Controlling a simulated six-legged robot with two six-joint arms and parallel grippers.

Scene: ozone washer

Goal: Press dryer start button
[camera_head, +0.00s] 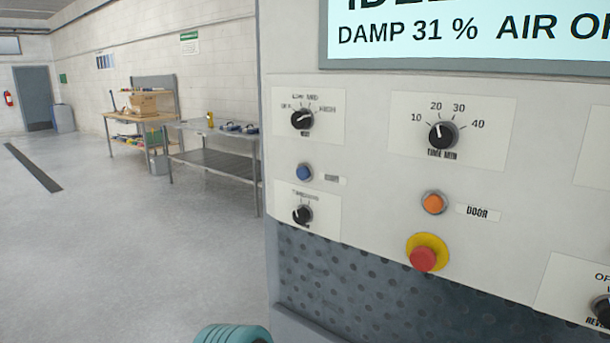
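The dryer's pale control panel (370,170) fills the right half of the head view. A round blue button (304,172) sits at its left side, between two knobs; the small label beside it is too blurred to read. An orange button (433,202) labelled DOOR is to its right. Below that is a red mushroom button (423,259) on a yellow base. The display (470,35) shows a cut-off top line and DAMP 31 % AIR, with the rest cut off. Neither gripper can be made out; nothing touches the buttons.
Knobs sit at upper left (302,119), lower left (302,214) and the time dial (442,135). A teal ribbed rounded piece (232,334) shows at the bottom edge. A metal table (215,163) and wooden bench (140,118) stand behind. The left floor is clear.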

